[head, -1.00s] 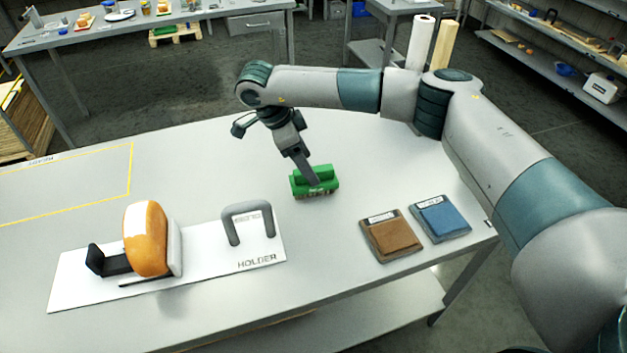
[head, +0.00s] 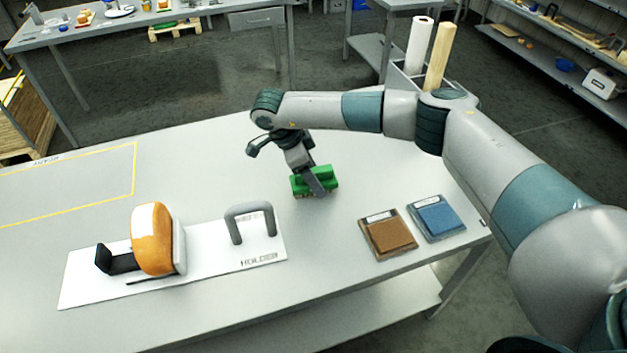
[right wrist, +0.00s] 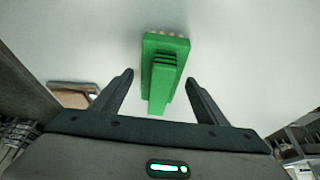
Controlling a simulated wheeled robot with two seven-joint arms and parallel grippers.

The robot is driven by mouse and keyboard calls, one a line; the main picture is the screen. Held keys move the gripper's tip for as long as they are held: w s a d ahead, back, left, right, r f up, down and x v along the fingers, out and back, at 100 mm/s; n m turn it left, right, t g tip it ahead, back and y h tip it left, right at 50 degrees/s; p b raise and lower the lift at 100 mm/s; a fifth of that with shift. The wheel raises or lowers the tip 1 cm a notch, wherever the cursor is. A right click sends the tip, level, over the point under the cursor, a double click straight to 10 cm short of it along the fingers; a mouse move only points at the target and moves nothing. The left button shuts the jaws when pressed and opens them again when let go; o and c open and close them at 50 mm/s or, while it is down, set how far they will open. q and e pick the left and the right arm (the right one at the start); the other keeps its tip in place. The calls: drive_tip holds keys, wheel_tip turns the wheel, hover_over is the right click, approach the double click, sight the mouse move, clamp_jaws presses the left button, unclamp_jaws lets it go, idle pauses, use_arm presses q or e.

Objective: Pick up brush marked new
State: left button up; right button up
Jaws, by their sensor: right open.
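A green brush (head: 327,174) lies on the table (head: 220,165). It also shows in the right wrist view (right wrist: 165,65), where its ribbed grip points down between my fingers and pale bristles show at its far end. I cannot read any marking on it. My right gripper (head: 316,185) comes down over the brush in the head view and hides part of it. In the right wrist view my right gripper (right wrist: 158,80) is open, with one finger on each side of the brush grip and gaps on both sides. My left gripper is not in view.
A brown pad (head: 388,235) and a blue pad (head: 437,217) lie at the right table edge. The table behind the holder is clear.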

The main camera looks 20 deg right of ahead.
sight(317, 169)
drive_tip(key=shift+c, duration=0.7)
drive_tip(key=c, duration=1.1)
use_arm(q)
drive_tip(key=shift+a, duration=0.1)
use_arm(e)
drive_tip(key=shift+w+r+b, duration=0.1)
drive_tip(key=shift+r+b, duration=0.5)
drive_tip(key=shift+r, duration=0.2)
wheel_tip(317, 169, up, 2)
drive_tip(key=shift+r+b, duration=0.2)
drive_tip(key=shift+b, duration=0.6)
use_arm(q)
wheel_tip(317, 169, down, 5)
drive_tip(key=b, duration=0.3)
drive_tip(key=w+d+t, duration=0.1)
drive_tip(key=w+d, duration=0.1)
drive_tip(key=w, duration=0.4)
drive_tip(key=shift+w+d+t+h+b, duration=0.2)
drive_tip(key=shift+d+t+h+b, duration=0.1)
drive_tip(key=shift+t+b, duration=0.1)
use_arm(e)
drive_tip(key=s+d+r, duration=0.2)
drive_tip(key=s, duration=0.1)
drive_tip(key=s+d+r, duration=0.2)
drive_tip(key=s, duration=0.2)
drive_tip(key=s+d+r, duration=0.2)
drive_tip(key=s+r, duration=0.1)
drive_tip(key=shift+s, duration=0.15)
